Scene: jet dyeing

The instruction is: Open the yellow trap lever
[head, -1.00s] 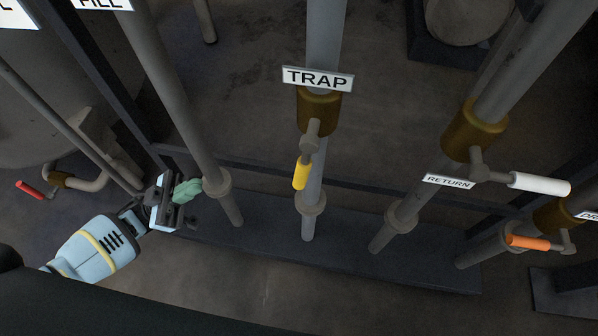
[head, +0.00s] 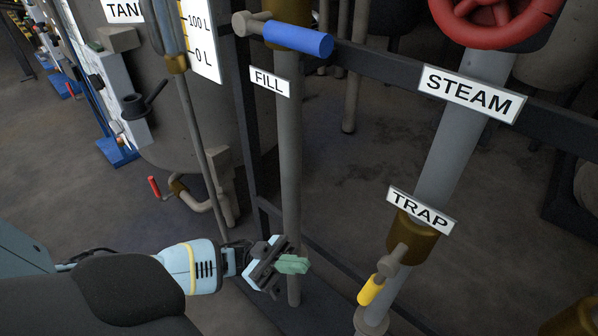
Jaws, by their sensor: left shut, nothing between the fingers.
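The yellow trap lever (head: 371,289) hangs down from its brass valve (head: 411,237) at the lower right, beside the grey pipe under the TRAP sign (head: 420,209). It points down and slightly left, roughly along the pipe. My left gripper (head: 292,264) has green fingertips that are shut and empty. In the picture it is left of the yellow lever with a clear gap, and it overlaps the FILL pipe. My right gripper is out of view.
The FILL pipe (head: 290,160) with a blue lever (head: 298,39) stands left of the trap pipe. A red STEAM handwheel (head: 495,12) is at the top right. A dark frame rail (head: 380,67) crosses behind the pipes. A small red lever (head: 154,187) is at the left.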

